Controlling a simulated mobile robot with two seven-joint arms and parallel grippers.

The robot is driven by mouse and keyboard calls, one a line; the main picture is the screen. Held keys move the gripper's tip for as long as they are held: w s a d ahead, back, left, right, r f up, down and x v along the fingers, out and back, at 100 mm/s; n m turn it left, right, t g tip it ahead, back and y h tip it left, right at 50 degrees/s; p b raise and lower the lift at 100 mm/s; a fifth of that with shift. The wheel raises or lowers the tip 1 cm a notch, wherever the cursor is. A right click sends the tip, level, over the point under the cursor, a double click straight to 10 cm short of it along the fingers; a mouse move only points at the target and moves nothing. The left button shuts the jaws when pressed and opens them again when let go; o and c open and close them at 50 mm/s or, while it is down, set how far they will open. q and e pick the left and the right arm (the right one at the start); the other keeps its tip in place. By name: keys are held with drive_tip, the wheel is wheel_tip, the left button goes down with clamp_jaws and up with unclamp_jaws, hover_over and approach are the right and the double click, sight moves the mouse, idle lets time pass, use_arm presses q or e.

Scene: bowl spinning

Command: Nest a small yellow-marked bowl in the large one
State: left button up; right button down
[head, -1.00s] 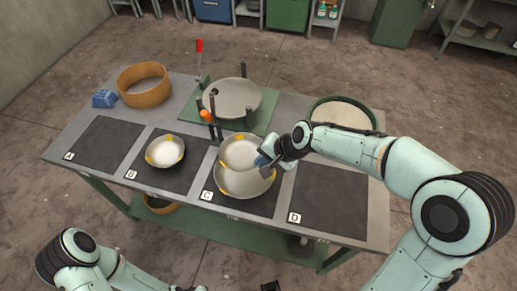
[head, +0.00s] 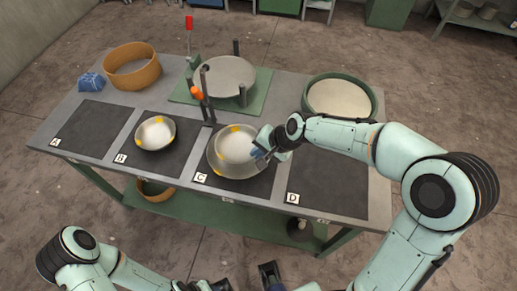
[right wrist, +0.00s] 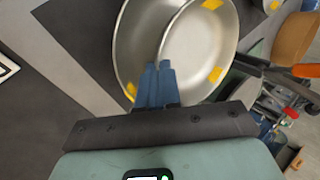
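The large grey bowl (head: 221,170) with yellow marks sits on mat C. A small yellow-marked bowl (head: 236,143) is over its back right part, mostly within the large rim; I cannot tell whether they touch. My right gripper (head: 262,152) is shut on the small bowl's near right rim. In the right wrist view its blue fingers (right wrist: 158,84) pinch the rim of the small bowl (right wrist: 205,50), with the large bowl (right wrist: 135,40) behind and left. Another small yellow-marked bowl (head: 155,132) sits on mat B. My left arm is at the bottom left; its fingers are unclear.
Mats A (head: 90,128) and D (head: 325,185) are empty.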

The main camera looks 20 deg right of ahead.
drive_tip(key=shift+f, duration=0.4)
drive_tip(key=c, duration=1.3)
unclamp_jaws()
drive_tip(key=shift+o, duration=0.2)
drive_tip(key=v, duration=1.3)
drive_tip(key=shift+r+p, duration=0.2)
drive_tip(key=shift+p, duration=0.15)
